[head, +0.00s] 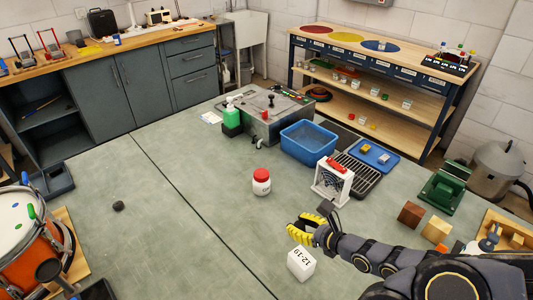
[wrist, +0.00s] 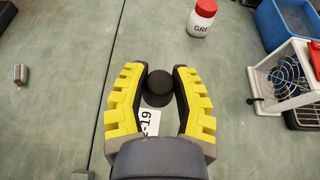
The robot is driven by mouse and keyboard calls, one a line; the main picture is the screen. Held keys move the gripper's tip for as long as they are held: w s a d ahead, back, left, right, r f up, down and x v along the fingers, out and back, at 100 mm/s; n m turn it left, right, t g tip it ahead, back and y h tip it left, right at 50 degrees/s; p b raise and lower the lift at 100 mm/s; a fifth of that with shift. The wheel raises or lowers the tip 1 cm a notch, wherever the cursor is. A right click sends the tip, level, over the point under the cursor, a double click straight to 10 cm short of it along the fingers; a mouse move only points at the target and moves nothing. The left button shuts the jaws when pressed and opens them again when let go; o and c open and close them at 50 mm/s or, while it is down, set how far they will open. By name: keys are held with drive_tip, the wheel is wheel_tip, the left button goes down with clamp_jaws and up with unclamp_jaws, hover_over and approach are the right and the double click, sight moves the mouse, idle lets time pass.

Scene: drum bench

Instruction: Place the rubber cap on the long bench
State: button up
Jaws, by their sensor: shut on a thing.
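A black rounded rubber cap (wrist: 158,88) sits between the yellow ribbed fingers of my gripper (wrist: 159,80) in the wrist view, and the gripper is shut on it. In the head view my gripper (head: 300,231) is over the right part of the grey-green table, and the cap is hard to make out there. A long wooden-topped bench (head: 140,48) with dark grey cabinets runs along the back left wall, well away from my gripper. I take this as the long bench.
A white block marked 12-19 (head: 301,264) is just below my gripper. A red-lidded jar (head: 262,182), small fan (head: 333,181) and blue tub (head: 308,142) stand beyond. A small dark lump (head: 118,206) lies left. A shelved workbench (head: 425,75) stands back right.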

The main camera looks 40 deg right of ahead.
drive_tip(key=shift+d, duration=0.25)
drive_tip(key=w+d+f, duration=0.4)
drive_tip(key=w+d, duration=0.2)
hover_over(297, 218)
drive_tip(key=a, duration=0.1)
drive_tip(key=f, duration=0.4)
drive_tip(key=shift+s+f, duration=0.25)
drive_tip(key=shift+s, duration=0.1)
drive_tip(key=shift+w+d+f, duration=0.2)
drive_tip(key=shift+f, duration=0.2)
drive_tip(key=shift+w+d+f, duration=0.1)
drive_tip(key=shift+d+f, duration=0.05)
drive_tip(key=shift+f, duration=0.75)
drive_tip(key=shift+w+d+f, duration=0.1)
drive_tip(key=shift+f, duration=0.8)
drive_tip(key=o, duration=0.7)
drive_tip(key=shift+f, duration=0.1)
drive_tip(key=shift+o, duration=0.2)
